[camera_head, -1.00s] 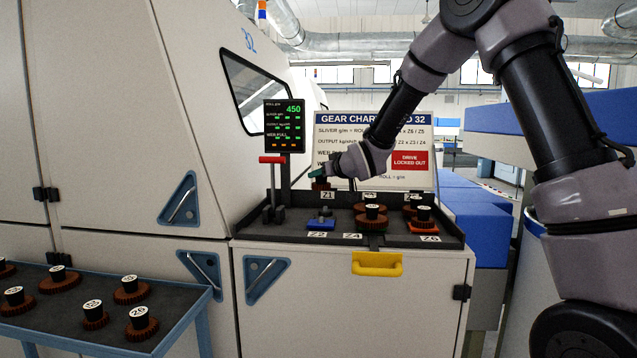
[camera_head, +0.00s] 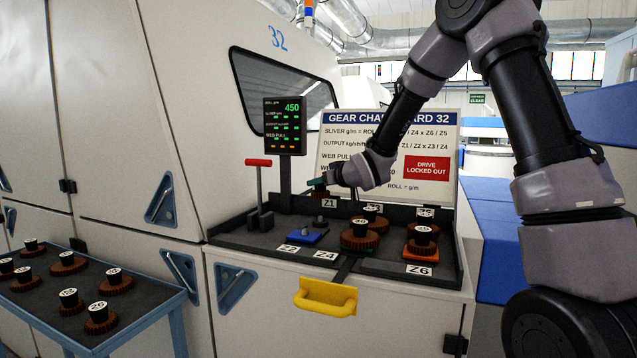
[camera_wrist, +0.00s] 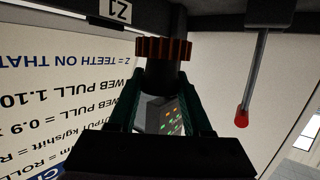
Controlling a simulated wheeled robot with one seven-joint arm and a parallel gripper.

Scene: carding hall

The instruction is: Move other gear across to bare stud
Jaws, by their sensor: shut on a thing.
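My gripper (camera_head: 318,184), with green fingers, is over the back of the gear tray near the Z1 label (camera_head: 329,203). In the wrist view it is shut on the black hub of a brown toothed gear (camera_wrist: 163,48). In the head view this gear is small and dark, and its gap to the tray is hard to judge. A bare stud stands on a blue plate (camera_head: 303,237) by the Z2 label (camera_head: 288,249). Another small stud (camera_head: 320,221) shows below my gripper. Brown gears with black hubs sit at the middle (camera_head: 360,240) and right (camera_head: 421,246) of the tray.
A red-topped lever (camera_head: 259,185) and a display post (camera_head: 285,128) stand left of my gripper. The gear chart board (camera_head: 440,150) is close behind. A side table (camera_head: 150,305) at lower left holds several loose gears. A yellow handle (camera_head: 326,297) juts from the cabinet front.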

